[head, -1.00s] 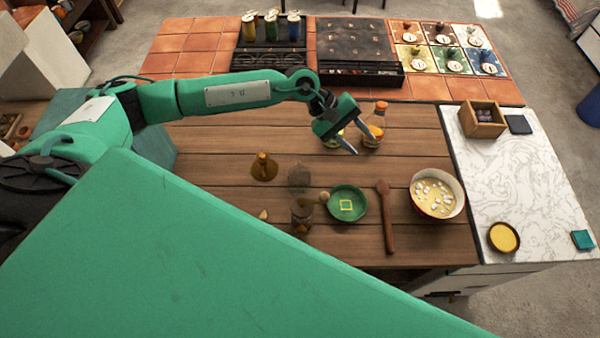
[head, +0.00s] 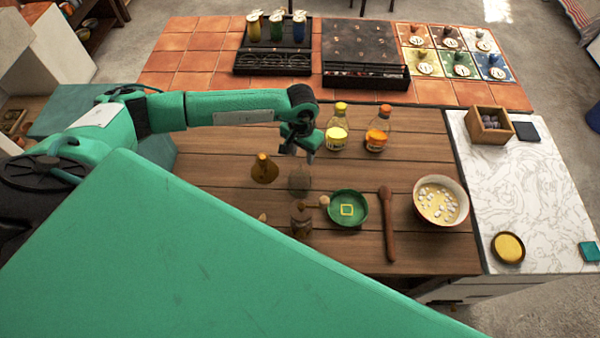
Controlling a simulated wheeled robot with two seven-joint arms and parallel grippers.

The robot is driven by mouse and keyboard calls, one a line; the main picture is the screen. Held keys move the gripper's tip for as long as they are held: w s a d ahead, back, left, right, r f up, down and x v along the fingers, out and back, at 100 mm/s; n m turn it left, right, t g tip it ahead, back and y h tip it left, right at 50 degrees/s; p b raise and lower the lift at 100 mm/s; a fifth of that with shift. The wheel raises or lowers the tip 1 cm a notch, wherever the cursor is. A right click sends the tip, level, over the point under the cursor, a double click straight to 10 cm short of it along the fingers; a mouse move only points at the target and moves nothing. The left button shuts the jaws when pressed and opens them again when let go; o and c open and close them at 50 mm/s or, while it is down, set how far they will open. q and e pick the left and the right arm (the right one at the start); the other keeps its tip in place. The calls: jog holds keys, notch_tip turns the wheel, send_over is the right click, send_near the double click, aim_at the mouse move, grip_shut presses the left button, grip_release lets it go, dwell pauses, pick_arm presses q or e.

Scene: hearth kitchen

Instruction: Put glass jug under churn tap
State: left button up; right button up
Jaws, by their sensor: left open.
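A small see-through vessel (head: 299,181), which may be the glass jug, stands on the wooden table; its shape is faint. A brownish glass jar (head: 301,219) stands nearer, its lower part partly cut off by the green surface in front. I cannot tell for certain which is the jug. No churn or tap can be made out. My left gripper (head: 301,154) is open and empty, pointing down just above and behind the see-through vessel, apart from it as far as I can tell. My right gripper is not in view.
Two bottles, yellow-capped (head: 338,130) and orange-capped (head: 377,130), stand right of the gripper. A brown bell-shaped piece (head: 264,170) stands left. A green dish (head: 348,194), wooden spoon (head: 388,220) and bowl (head: 463,199) are rightward. My large green part hides the near left.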

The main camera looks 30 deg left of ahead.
aim_at(300, 178)
pick_arm(q)
notch_tip(300, 178, down, 7)
jog(key=shift+r+b, duration=0.2)
jog(key=shift+b, duration=0.4)
grip_shut()
jog(key=shift+r, duration=0.1)
